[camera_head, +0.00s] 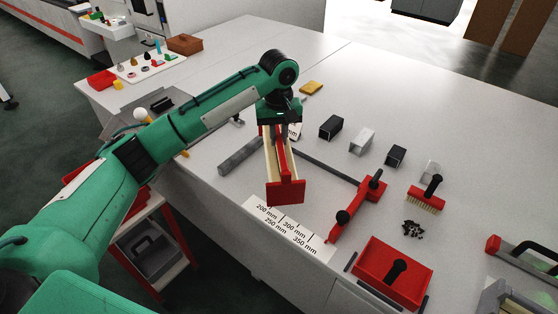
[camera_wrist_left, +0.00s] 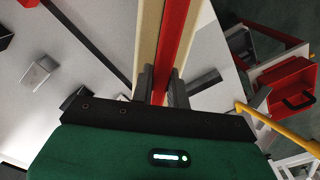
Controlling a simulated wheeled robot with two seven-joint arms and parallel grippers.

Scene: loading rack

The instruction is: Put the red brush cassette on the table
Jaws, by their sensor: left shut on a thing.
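The red brush cassette (camera_head: 285,190) is a long red bar with cream sides and a red end plate. My left gripper (camera_head: 278,128) is shut on it near its far end, and its near end points toward the front edge of the white table (camera_head: 235,192). In the left wrist view, the red and cream cassette (camera_wrist_left: 176,45) runs up from between the dark fingers (camera_wrist_left: 160,86). It appears to be above the table, but the exact gap is hard to tell. My right gripper is not in view.
A label strip (camera_head: 288,228) lies at the front edge. A grey bar (camera_head: 240,155) lies to the left.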

